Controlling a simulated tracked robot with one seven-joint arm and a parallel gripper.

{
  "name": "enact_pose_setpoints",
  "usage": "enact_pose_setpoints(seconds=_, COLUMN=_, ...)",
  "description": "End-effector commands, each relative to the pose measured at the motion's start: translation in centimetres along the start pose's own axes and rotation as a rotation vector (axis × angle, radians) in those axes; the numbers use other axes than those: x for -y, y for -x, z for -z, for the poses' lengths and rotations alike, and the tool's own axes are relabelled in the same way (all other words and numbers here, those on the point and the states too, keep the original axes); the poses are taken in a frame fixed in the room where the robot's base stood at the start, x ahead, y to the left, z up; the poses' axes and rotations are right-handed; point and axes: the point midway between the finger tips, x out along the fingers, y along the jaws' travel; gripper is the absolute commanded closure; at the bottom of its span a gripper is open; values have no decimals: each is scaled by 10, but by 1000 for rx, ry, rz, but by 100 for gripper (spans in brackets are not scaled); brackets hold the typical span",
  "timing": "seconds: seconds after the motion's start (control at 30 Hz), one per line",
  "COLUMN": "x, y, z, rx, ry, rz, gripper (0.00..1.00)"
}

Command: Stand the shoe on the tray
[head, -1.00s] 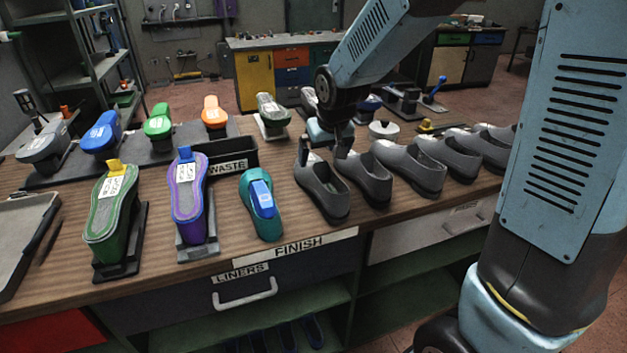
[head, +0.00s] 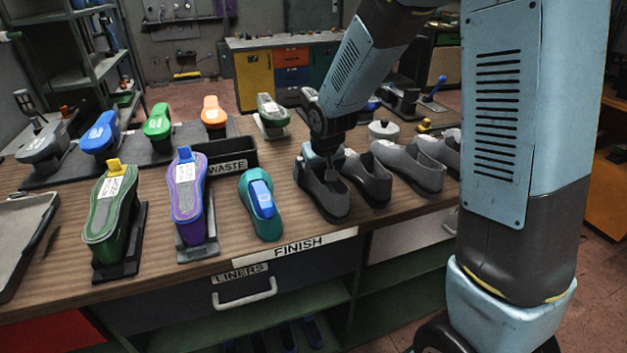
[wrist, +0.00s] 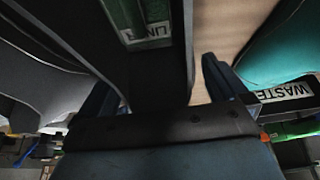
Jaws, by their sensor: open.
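A row of grey shoes stands on the bench, and the leftmost is a dark grey shoe (head: 322,198). My gripper (head: 320,172) is at the heel end of this shoe in the head view and partly hides it. In the wrist view the jaws (wrist: 160,90) are open, with one finger on each side of a dark shape (wrist: 155,75) that appears to be this shoe. I cannot tell whether the fingers touch it. A grey tray (head: 12,262) with a raised rim lies at the far left of the bench.
A teal shoe (head: 262,215) with a blue top stands just left of the dark shoe. Green (head: 105,225) and purple (head: 190,210) shoe forms on stands lie between it and the tray. A black WASTE bin (head: 232,155) is behind. Another grey shoe (head: 368,182) is close on the right.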

Motion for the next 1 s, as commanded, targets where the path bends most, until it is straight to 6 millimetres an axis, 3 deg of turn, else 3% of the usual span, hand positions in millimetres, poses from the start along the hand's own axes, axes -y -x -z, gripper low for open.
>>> enact_pose_setpoints(seconds=0.2, x=0, y=0, z=0, rx=0, ry=0, rz=0, gripper=0)
enact_pose_setpoints(seconds=0.9, x=0, y=0, z=1, rx=-1, ry=0, rz=0, gripper=67)
enact_pose_setpoints(seconds=1.0, x=0, y=0, z=1, rx=-1, ry=0, rz=0, gripper=67)
